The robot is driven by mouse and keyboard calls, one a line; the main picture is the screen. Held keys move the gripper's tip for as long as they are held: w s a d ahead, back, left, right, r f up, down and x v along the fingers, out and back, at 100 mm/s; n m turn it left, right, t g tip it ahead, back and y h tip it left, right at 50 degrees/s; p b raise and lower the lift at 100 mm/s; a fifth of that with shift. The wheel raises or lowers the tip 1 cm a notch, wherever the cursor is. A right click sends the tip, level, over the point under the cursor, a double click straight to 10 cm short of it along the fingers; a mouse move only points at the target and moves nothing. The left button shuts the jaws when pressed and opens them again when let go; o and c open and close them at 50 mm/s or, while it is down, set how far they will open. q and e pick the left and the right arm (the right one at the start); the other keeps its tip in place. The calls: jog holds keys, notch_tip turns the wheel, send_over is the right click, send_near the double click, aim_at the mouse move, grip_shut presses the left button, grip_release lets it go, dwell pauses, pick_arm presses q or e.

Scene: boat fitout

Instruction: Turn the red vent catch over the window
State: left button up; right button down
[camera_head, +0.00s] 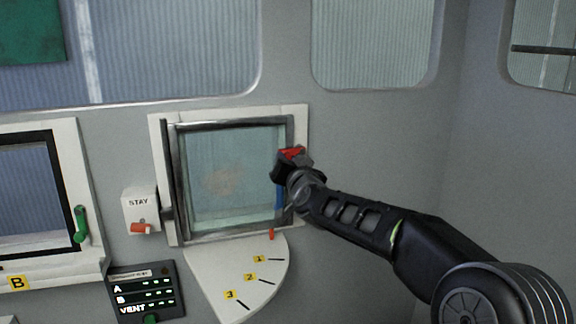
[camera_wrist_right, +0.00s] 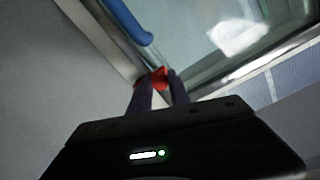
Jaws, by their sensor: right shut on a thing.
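The red vent catch (camera_head: 292,152) sits at the upper right side of the vent window's frame (camera_head: 303,130). My right gripper (camera_head: 284,162) is at the catch and shut on it, partly hiding it. In the right wrist view the red catch (camera_wrist_right: 153,77) shows between the two dark fingertips of my right gripper (camera_wrist_right: 163,82). The catch's exact angle is hard to tell behind the fingers. The window's glass pane (camera_head: 225,175) sits within its dark frame. My left gripper is not in view.
A blue handle (camera_head: 279,197) runs down the pane's right side, also in the wrist view (camera_wrist_right: 128,22). Below is a numbered scale plate (camera_head: 215,265) with a small red pointer (camera_head: 271,234). Left are a STAY box (camera_head: 140,204), a dark label panel (camera_head: 145,290) and a green handle (camera_head: 81,224).

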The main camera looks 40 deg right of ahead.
jog(key=c, duration=1.2)
grip_release()
jog(key=shift+c, duration=0.2)
jog(key=b+v, duration=0.1)
jog(key=v, duration=0.6)
jog(key=shift+s+a, duration=0.2)
jog(key=shift+s, duration=0.2)
